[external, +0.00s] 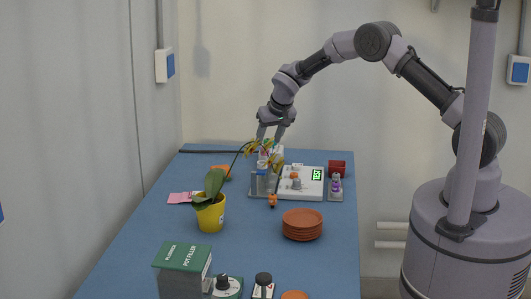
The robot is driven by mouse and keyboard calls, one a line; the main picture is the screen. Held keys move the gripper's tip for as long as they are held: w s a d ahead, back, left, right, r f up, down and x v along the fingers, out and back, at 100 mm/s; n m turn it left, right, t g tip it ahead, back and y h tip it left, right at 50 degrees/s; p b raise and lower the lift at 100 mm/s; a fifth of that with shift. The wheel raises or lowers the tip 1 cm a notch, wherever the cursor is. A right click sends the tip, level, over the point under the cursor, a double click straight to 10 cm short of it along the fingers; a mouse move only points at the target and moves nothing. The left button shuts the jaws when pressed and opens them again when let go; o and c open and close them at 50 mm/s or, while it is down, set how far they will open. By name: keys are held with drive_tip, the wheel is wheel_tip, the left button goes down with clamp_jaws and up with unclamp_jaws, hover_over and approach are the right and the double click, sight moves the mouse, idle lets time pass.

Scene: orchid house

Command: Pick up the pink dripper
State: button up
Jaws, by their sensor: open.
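My gripper (270,138) is open, pointing down above a grey rack (263,184) near the far end of the blue table. Its fingers are apart, just over the leafy yellow-green and reddish tops (264,153) at the rack. No pink dripper can be made out clearly; the things at the rack are small and overlap. A small purple-pink item (336,183) stands in a grey holder to the right, but I cannot tell what it is.
A yellow pot (210,217) with a leafy plant stands left of the rack. A white device (302,190) with a green display is right of it. Stacked terracotta saucers (302,224) and a green-topped box (182,256) are nearer. The table (140,245) is clear at its left.

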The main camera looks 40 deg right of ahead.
sight(266, 147)
drive_tip(key=x, duration=0.4)
drive_tip(key=shift+w+f+b, duration=0.1)
drive_tip(key=shift+w+b, duration=0.1)
drive_tip(key=shift+b, duration=0.1)
clamp_jaws()
